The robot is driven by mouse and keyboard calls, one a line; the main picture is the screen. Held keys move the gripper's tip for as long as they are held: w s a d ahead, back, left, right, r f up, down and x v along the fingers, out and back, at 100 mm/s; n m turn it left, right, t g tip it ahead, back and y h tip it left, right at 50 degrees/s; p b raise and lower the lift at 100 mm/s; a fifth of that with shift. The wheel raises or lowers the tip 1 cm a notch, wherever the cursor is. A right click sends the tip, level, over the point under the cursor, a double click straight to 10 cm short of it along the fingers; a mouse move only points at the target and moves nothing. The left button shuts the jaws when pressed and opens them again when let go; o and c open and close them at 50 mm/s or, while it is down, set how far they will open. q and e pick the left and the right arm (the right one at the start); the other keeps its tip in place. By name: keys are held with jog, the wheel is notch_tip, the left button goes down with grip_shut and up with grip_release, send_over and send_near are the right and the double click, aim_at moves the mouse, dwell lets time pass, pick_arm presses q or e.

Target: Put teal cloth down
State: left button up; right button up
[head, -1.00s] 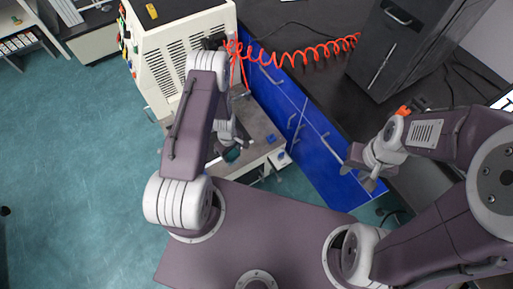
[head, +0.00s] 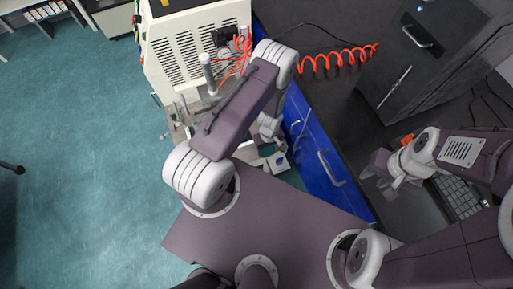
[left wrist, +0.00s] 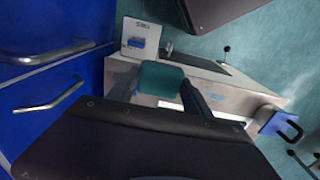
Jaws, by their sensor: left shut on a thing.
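The teal cloth (left wrist: 161,79) shows in the left wrist view as a small flat teal piece between the dark fingers of my left gripper (left wrist: 166,92). That gripper is shut on it, above or in front of a pale bench surface. In the head view, my left arm hides most of the left gripper and the cloth cannot be made out. My right gripper (head: 382,177) is over the dark counter at the right, empty, with its fingertips apart.
A cream machine (head: 190,50) with vents stands at the upper left, with a red coiled hose (head: 335,60) beside it. Blue cabinets (head: 325,165) and a dark cabinet (head: 415,55) lie to the right. A keyboard (head: 461,198) is on the dark counter. The teal floor at left is mostly clear.

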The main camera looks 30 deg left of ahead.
pick_arm(q)
jog(key=a+f, duration=0.1)
jog(key=a, duration=0.1)
jog(key=a+f, duration=0.1)
jog(key=a, duration=0.1)
jog(key=w+a+f, duration=0.1)
jog(key=a, duration=0.1)
jog(key=shift+w+f, duration=0.1)
jog(key=shift+f, duration=0.25)
pick_arm(e)
jog(key=shift+s+a+f, duration=0.1)
jog(key=shift+a+f, duration=0.05)
jog(key=shift+f, duration=0.15)
pick_arm(q)
jog(key=shift+w+a+f, duration=0.1)
jog(key=shift+a, duration=0.1)
notch_tip(320, 180, down, 4)
jog(key=shift+f+b, duration=0.1)
jog(key=shift+b, duration=0.55)
pick_arm(e)
jog(key=shift+f, duration=0.45)
jog(key=shift+f, duration=0.1)
pick_arm(q)
jog(key=o, duration=1.5)
jog(key=shift+c, duration=0.2)
